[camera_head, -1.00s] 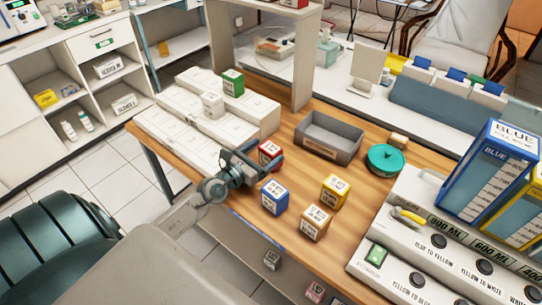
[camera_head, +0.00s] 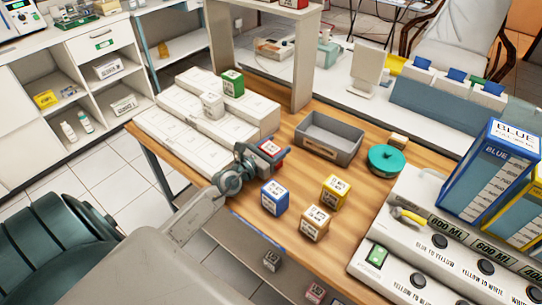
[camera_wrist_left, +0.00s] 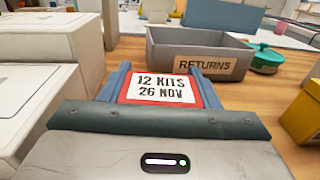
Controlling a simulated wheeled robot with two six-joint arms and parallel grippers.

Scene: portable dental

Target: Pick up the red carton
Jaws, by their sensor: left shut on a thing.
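The red carton (camera_head: 271,148) has a white label on its top face and is at the left part of the wooden table. My left gripper (camera_head: 268,156) is shut on it, with one finger on each side. In the left wrist view the red carton (camera_wrist_left: 162,91) sits between the blue-grey fingers, its label reading "12 KITS 26 NOV". The carton's lower part is hidden by the gripper, so I cannot tell whether it touches the table. My right gripper is not in view.
Blue (camera_head: 274,198), yellow (camera_head: 334,191) and orange-brown (camera_head: 315,223) cartons stand nearby on the table. A grey "RETURNS" bin (camera_head: 330,138) is behind to the right, beside a teal round container (camera_head: 385,158). White boxes (camera_head: 185,140) lie close on the left.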

